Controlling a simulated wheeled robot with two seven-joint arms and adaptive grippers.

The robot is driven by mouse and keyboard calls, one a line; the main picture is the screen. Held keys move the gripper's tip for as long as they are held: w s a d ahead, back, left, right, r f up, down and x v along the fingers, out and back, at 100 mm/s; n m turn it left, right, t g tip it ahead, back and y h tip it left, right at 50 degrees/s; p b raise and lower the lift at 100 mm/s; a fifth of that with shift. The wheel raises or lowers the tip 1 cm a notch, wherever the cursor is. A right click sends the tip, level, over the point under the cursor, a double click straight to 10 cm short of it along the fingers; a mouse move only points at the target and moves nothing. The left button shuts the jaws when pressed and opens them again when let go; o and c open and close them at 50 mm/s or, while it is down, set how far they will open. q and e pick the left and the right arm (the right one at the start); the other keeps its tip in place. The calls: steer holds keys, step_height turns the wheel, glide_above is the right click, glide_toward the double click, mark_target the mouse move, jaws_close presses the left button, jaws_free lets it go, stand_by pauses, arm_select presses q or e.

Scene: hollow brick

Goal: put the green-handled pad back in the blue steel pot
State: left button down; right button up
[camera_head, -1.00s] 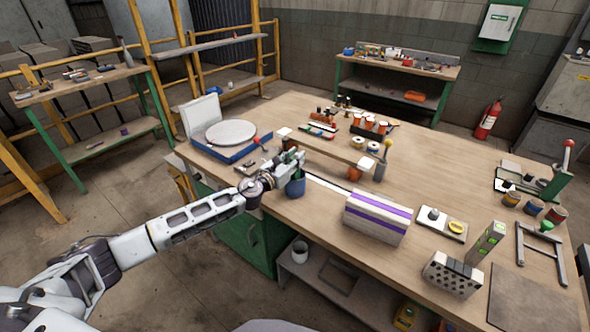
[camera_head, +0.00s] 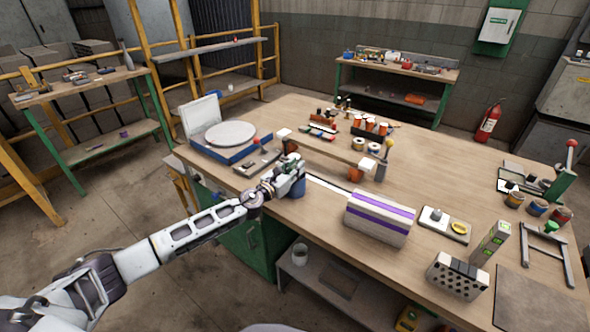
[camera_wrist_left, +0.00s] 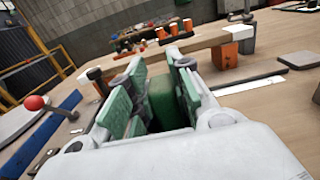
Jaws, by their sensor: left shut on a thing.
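The blue steel pot (camera_head: 299,188) stands on the near left edge of the workbench in the head view, partly hidden by my left gripper. My left gripper (camera_head: 294,166) is at the pot's top, on its near left side. In the wrist view its fingers (camera_wrist_left: 155,95) are shut on a green block-like piece (camera_wrist_left: 162,98), which looks like the handle of the green-handled pad. The pad's lower end is hidden, so I cannot tell how deep it sits in the pot. My right gripper is not in view.
A blue-framed turntable (camera_head: 230,142) lies left of the pot. A low wooden beam (camera_head: 325,152) on blocks is behind it. A red-knobbed lever (camera_wrist_left: 35,103) is close on the left in the wrist view.

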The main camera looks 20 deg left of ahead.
arm_select(q)
steer(key=shift+f, duration=0.1)
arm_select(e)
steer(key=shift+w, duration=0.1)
arm_select(q)
steer(key=c, duration=1.7)
jaws_free()
steer(key=o, duration=0.4)
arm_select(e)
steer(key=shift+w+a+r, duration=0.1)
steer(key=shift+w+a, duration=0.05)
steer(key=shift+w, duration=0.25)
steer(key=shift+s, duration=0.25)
